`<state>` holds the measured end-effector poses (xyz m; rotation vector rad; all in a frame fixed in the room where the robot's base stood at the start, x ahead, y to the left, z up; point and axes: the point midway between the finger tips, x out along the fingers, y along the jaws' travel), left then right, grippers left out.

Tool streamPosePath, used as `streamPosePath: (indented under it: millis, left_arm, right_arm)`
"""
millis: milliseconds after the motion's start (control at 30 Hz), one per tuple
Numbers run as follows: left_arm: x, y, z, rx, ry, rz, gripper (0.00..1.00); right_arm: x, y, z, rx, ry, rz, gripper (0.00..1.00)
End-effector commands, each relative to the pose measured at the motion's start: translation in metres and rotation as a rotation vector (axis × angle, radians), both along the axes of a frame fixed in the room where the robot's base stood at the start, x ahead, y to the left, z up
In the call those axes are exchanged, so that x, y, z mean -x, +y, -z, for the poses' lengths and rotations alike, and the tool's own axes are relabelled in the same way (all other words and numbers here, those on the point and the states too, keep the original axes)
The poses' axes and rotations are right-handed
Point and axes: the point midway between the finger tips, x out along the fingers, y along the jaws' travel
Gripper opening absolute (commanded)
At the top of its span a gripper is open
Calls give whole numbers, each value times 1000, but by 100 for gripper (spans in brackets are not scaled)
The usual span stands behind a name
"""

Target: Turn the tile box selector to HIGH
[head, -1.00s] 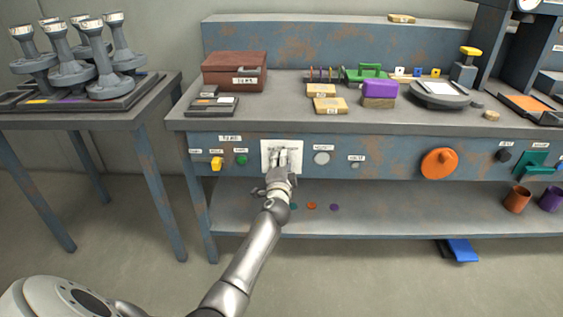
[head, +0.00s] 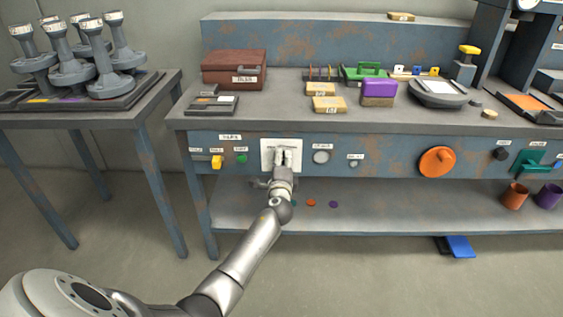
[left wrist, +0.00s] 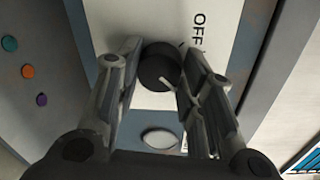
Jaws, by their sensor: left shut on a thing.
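The selector is a dark round knob (left wrist: 158,66) on a white plate (left wrist: 220,22) in the left wrist view. The letters OFF stand on the plate beside the knob; other marks are hidden behind a finger. In the head view the plate (head: 267,145) is on the bench's front panel, and my gripper covers the knob. My left gripper (head: 283,157) reaches up to the plate, its fingers on either side of the knob and shut on it. A pale pointer-like sliver shows near the knob by the right finger. My right gripper is not in view.
A yellow knob (head: 217,162) and a green button (head: 241,159) sit left of the plate, a round grey button (head: 321,157) right of it. A large orange knob (head: 437,161) is farther right. A shelf (head: 390,216) runs below the panel.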

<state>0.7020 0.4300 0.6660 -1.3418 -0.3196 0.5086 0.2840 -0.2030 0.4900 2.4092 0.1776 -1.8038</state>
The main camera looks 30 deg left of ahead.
Motion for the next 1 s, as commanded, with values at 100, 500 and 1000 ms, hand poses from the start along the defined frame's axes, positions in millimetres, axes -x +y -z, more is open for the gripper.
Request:
streamPosePath:
  millis: [100, 500, 1000]
  left_arm:
    - [0, 0, 2, -3, 4, 1, 12]
    - [0, 0, 1, -1, 2, 1, 57]
    - [12, -8, 0, -1, 1, 2, 57]
  right_arm:
    - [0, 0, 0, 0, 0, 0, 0]
    - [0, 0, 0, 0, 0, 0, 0]
    - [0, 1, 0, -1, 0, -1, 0]
